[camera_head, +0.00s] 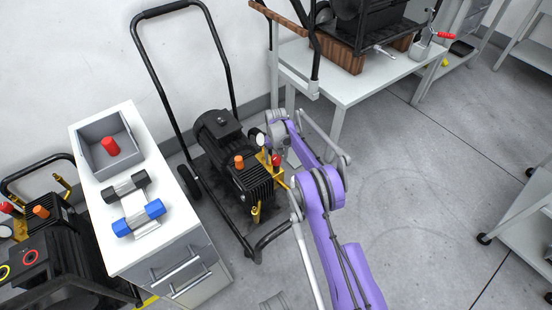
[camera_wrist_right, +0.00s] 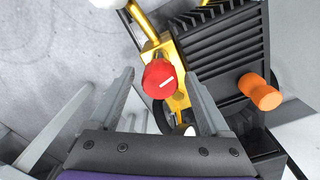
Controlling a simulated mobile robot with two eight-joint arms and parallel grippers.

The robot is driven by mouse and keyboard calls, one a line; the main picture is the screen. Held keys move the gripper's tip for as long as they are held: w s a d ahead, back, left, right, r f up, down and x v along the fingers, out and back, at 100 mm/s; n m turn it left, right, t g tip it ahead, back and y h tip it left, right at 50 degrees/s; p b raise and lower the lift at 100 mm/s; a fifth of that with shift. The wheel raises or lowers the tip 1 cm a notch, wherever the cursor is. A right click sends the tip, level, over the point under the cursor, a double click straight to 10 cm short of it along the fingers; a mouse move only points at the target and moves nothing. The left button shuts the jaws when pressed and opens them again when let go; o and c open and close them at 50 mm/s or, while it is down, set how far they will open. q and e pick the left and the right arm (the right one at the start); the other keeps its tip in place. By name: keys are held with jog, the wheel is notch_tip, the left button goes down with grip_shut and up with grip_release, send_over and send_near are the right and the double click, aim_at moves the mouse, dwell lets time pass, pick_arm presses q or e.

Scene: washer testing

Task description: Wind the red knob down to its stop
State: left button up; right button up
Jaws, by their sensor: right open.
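The red knob (camera_head: 276,160) sits on the brass fitting of the black pressure washer (camera_head: 222,150), beside an orange cap (camera_head: 239,161). My left gripper is not in view.
A white cabinet (camera_head: 97,180) at left carries a grey bin (camera_head: 86,150) with a red part (camera_head: 110,146), and dark and blue cylinders. Another washer (camera_head: 60,245) stands left of it. A table (camera_head: 350,88) stands behind.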

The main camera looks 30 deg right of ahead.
jog(key=shift+c, duration=0.3)
grip_shut()
jog(key=n+b, duration=0.1)
jog(key=n, duration=0.1)
jog(key=shift+n, duration=0.4)
jog(key=n+b, duration=0.1)
jog(key=n, duration=0.2)
jog(key=shift+n, duration=0.3)
jog(key=n, duration=0.4)
jog(key=shift+b, duration=0.4)
jog(key=shift+n, duration=2.3)
